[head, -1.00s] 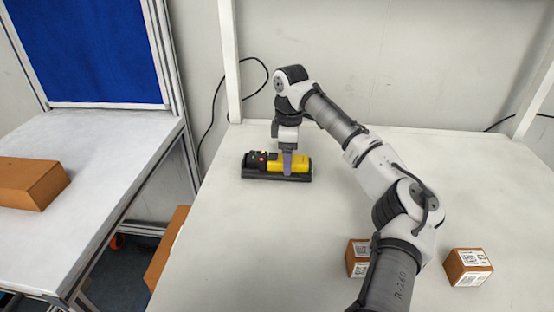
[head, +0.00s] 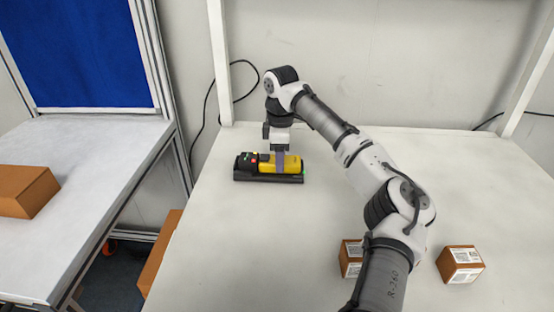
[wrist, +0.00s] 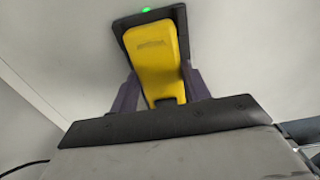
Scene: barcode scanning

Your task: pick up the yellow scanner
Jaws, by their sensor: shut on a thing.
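The yellow scanner (head: 267,164) with a black head lies in its black cradle (head: 268,179) near the far left of the white table. My gripper (head: 281,168) points down over the scanner's yellow body, with its fingers on either side. In the wrist view the yellow scanner (wrist: 157,62) sits between the two dark purple fingers of my gripper (wrist: 160,92), which is shut on it. The black cradle (wrist: 128,26) shows behind the scanner, with a small green light at its end. The scanner still appears to rest in the cradle.
Two small brown boxes with printed labels, one at the front (head: 349,259) beside my arm and one farther right (head: 460,264), stand on the white table (head: 230,250). A larger brown box (head: 26,191) sits on the left table. The table's middle is clear.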

